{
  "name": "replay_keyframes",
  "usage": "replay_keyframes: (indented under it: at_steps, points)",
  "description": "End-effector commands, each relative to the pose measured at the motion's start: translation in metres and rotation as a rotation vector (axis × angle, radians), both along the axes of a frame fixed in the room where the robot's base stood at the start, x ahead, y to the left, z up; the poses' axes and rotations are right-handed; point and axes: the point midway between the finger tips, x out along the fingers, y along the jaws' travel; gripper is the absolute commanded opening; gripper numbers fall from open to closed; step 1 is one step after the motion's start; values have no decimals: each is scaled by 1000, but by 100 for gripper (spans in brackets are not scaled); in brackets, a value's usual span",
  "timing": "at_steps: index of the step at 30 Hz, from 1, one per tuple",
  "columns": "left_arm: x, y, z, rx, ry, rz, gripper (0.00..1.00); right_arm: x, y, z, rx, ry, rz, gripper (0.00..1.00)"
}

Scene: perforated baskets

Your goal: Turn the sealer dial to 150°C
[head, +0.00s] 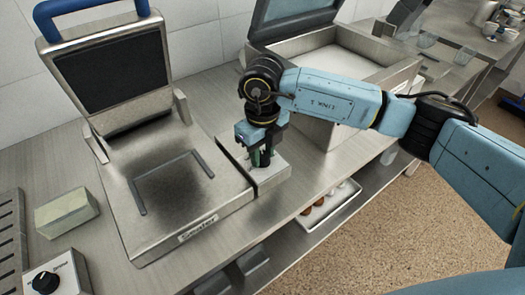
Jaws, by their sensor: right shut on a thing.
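The sealer (178,215) is a steel press with a raised dark lid plate and a blue handle, and "Sealer" is written on its front edge. A small pale control box (268,180) stands against its right side. My right gripper (262,160) points down over this box and is shut on the sealer dial, which the fingers mostly hide. The dial's markings and angle cannot be read. My left gripper is not in view.
Another box with a black dial (45,282) is at the lower left, beside a pale green block (66,212). An open-lidded steel machine (335,60) stands behind my right arm. A white tray (330,205) sits on the lower shelf.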

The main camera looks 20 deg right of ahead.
Motion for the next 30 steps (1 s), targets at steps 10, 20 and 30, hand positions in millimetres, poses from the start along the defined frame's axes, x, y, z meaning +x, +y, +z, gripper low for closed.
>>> replay_keyframes:
  at_steps: [10,20,30]
  points:
    - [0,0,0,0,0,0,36,1,0,1,0,-1,-33,8]
    - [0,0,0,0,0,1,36,1,0,1,0,-1,-32,42]
    - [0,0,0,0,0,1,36,0,0,1,0,0,-31,52]
